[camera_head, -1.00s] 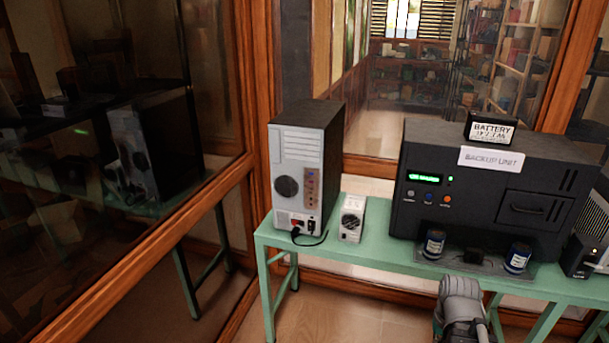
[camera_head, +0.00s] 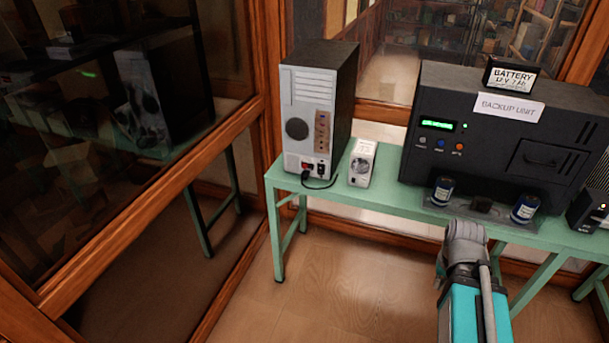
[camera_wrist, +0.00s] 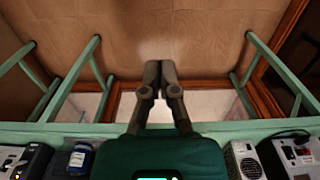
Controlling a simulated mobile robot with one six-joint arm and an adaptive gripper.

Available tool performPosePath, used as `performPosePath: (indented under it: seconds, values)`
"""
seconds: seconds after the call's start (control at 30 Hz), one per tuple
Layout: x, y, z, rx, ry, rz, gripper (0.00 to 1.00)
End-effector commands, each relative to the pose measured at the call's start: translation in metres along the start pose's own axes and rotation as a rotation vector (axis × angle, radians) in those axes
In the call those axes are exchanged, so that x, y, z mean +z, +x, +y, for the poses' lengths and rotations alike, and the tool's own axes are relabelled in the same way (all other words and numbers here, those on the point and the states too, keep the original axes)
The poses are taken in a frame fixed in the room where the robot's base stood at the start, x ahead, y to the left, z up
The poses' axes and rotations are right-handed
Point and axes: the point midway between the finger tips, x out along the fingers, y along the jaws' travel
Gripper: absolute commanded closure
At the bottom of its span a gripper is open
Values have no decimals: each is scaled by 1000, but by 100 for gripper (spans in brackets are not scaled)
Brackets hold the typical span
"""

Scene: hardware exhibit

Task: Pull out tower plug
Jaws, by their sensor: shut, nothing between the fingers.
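The computer tower (camera_head: 313,108) stands on the green table, its grey back panel turned toward me. A dark plug (camera_head: 320,169) sits low on that panel, with a black cable (camera_head: 322,184) looping onto the table. A red socket or plug shows beside it, too small to tell. In the wrist view, part of the tower (camera_wrist: 283,160) is at the lower right with the black cable near it. My gripper (camera_wrist: 160,66) is shut and empty, over the floor beyond the table edge and well away from the tower. In the head view my arm hides the fingers.
A wood-framed glass wall (camera_head: 215,165) stands left. The floor before the table is open.

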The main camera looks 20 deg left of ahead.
Motion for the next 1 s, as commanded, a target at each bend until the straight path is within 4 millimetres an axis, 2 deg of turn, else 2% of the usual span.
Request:
performPosePath:
  seconds: [0.47, 0.67, 0.83, 0.87, 1.0]
  values:
    - [0, 0, 0, 0, 0, 0, 100]
    - [-6, 5, -2, 16, -26, 9, 63]
    - [-29, 20, -7, 91, -137, 46, 31]
    - [-35, 24, -8, 113, -168, 55, 29]
    - [-70, 42, -20, 239, -353, 108, 29]
